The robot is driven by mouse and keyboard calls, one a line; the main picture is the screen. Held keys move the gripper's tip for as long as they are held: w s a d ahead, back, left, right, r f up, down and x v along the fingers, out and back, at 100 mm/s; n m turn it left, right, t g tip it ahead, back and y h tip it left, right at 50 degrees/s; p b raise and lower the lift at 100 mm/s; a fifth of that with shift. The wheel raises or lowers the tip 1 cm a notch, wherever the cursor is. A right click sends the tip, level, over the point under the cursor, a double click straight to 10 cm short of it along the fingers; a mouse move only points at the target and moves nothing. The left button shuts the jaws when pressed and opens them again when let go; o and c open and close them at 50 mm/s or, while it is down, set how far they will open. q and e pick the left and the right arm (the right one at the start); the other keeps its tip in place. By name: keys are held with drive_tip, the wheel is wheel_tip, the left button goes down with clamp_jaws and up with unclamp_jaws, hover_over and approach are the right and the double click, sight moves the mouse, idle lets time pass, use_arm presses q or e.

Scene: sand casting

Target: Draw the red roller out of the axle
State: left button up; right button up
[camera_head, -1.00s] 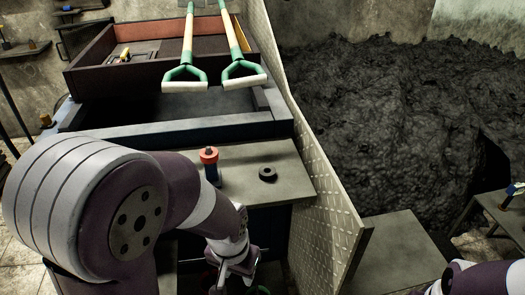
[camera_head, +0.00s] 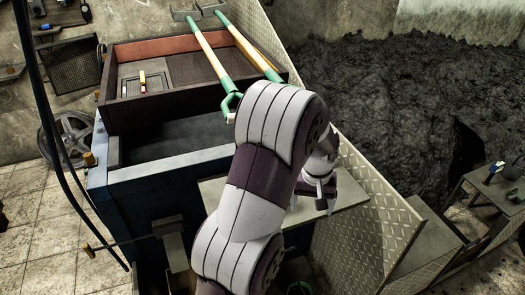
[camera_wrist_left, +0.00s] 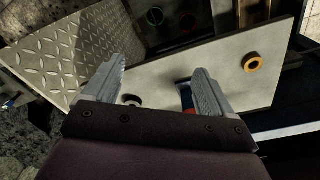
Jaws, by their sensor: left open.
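My left gripper (camera_head: 322,202) is above the right part of the grey shelf (camera_head: 350,188) in the head view. Its two fingers stand wide apart in the left wrist view (camera_wrist_left: 152,75), with nothing gripped. The red roller (camera_wrist_left: 190,111) shows there only as a small red patch by the right finger, which hides most of it. The dark blue axle (camera_wrist_left: 183,82) shows just beside that finger. Whether the finger touches either is unclear. In the head view my left arm hides both roller and axle. My right gripper is out of view.
A black ring (camera_wrist_left: 131,101) lies on the shelf by the left finger. An orange ring (camera_wrist_left: 253,63) lies farther right on the shelf. A tread-plate panel (camera_head: 375,225) stands along the shelf's right side. Shovels (camera_head: 208,52) lean over the wooden box (camera_head: 112,88) behind.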

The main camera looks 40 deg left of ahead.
use_arm(q)
drive_tip(key=w+a+r+n+p, duration=0.4)
drive_tip(key=w+a+r+p, duration=0.3)
drive_tip(key=a, duration=0.3)
drive_tip(key=a+f+n+p, duration=0.1)
drive_tip(key=a+f, duration=0.1)
drive_tip(key=a+f+n+p, duration=0.1)
drive_tip(key=a+f+p, duration=0.1)
drive_tip(key=a+f, duration=0.1)
drive_tip(key=shift+w+f+n+g, duration=0.1)
drive_tip(key=shift+f+n+g, duration=0.05)
drive_tip(key=shift+n+g, duration=0.2)
wheel_tip(320, 180, down, 5)
drive_tip(key=p, duration=0.3)
drive_tip(key=shift+w+f+p, duration=0.1)
drive_tip(key=shift+p, duration=0.2)
drive_tip(key=shift+a+f, duration=0.15)
drive_tip(key=shift+f, duration=0.4)
drive_tip(key=c, duration=1.1)
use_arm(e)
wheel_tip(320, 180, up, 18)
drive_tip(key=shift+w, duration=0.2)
